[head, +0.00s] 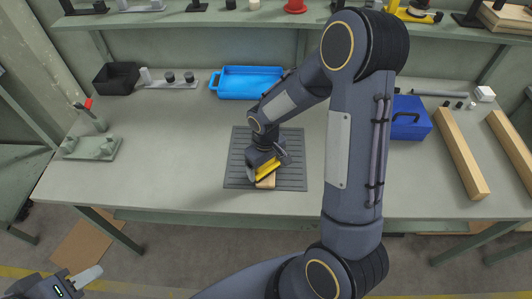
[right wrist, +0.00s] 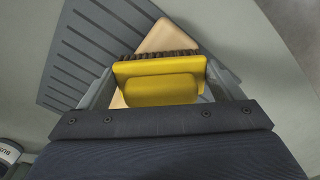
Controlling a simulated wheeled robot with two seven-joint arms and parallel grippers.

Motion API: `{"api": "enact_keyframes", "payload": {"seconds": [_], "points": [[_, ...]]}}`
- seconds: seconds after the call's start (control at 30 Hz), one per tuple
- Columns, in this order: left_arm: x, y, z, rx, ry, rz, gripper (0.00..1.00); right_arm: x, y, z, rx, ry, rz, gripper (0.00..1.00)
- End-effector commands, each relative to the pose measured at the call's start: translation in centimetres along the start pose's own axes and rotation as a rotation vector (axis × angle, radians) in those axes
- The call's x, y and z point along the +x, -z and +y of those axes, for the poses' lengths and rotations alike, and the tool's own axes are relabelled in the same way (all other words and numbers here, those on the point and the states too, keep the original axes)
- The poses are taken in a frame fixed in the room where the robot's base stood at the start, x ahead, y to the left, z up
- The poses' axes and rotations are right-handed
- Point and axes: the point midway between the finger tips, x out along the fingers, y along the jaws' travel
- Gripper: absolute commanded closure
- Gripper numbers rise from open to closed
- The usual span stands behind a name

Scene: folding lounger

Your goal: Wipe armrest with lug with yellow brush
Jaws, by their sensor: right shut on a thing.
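My right gripper (head: 266,166) is shut on the yellow brush (head: 268,170), above the ribbed dark mat (head: 236,165) on the workbench. In the right wrist view the yellow brush (right wrist: 160,80) sits between the fingers, with its dark bristles along the far edge against the light wooden armrest (right wrist: 168,36). The armrest (head: 266,183) lies on the mat, mostly hidden under the brush and gripper. Bristles and wood look touching or nearly so. I cannot make out the lug. My left gripper (head: 86,277) is low at the left, off the bench; only part of it shows.
A blue tray (head: 250,84) stands behind the mat, and a black bin (head: 116,78) stands back left. A green fixture (head: 92,148) is at the left. A blue box (head: 408,119) and wooden beams (head: 461,155) are at the right. Bench left of the mat is clear.

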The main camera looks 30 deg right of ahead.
Motion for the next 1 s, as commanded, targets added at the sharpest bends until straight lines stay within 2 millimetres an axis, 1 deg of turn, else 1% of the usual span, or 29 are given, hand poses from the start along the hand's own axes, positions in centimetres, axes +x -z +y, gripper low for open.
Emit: {"api": "enact_keyframes", "payload": {"seconds": [0.03,0.07,0.6,0.77,1.0], "points": [[-0.8,0.4,0.3,0.000,0.000,0.001,0.64,-1.9,0.2,0.0,0.000,-0.001,0.008,0.35],[-0.9,0.5,0.4,0.000,0.000,0.001,0.64,-2.6,0.2,0.0,0.000,-0.001,0.008,0.35],[-3.8,1.9,1.7,0.000,0.000,0.001,0.64,-7.3,0.7,0.0,0.001,0.000,0.003,0.35],[-4.2,2.2,1.9,0.000,0.000,0.001,0.64,-8.1,0.8,0.0,0.001,0.000,0.002,0.35],[-4.2,2.1,1.9,0.000,0.000,0.001,0.64,-8.0,0.8,0.0,0.001,0.000,0.002,0.35]]}}
